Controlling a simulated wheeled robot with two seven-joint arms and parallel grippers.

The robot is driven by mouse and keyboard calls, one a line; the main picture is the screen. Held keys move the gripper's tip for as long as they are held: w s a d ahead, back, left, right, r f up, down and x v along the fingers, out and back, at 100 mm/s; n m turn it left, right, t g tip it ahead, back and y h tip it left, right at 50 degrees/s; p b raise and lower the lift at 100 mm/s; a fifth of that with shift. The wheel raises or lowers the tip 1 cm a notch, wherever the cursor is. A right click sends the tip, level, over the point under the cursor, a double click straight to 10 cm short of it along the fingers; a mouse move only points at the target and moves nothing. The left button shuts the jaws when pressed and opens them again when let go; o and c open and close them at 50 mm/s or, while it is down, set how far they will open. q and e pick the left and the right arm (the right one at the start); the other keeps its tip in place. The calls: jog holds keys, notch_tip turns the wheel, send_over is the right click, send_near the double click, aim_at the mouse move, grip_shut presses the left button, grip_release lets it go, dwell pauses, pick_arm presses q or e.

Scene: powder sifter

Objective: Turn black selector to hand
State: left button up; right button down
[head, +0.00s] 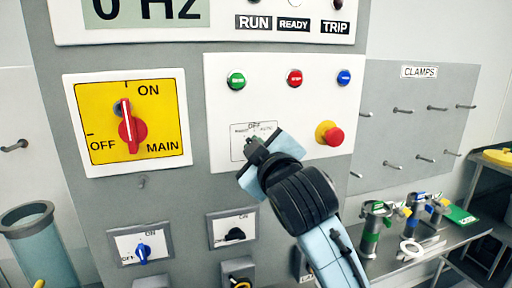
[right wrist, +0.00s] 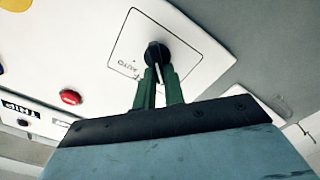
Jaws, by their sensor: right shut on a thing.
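The black selector (right wrist: 157,54) is a round knob on a white square plate (right wrist: 178,36) in the right wrist view. My right gripper (right wrist: 160,80) has its green fingers closed on the knob's sides, and a white pointer line shows between them. The upside-down word AUTO is to the knob's left; the HAND mark is hidden there. In the head view my right gripper (head: 256,147) is at the selector plate (head: 238,130), below the OFF mark, and covers the knob. My left gripper is not in view.
Green, red and blue buttons (head: 295,79) sit above the plate, and a red emergency knob (head: 333,135) is close to its right. A red rotary switch (head: 131,130) on a yellow plate is at left. Clamps stand on a steel table (head: 450,243) at right.

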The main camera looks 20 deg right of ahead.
dwell(0.3)
jog(key=c, duration=1.5)
grip_release()
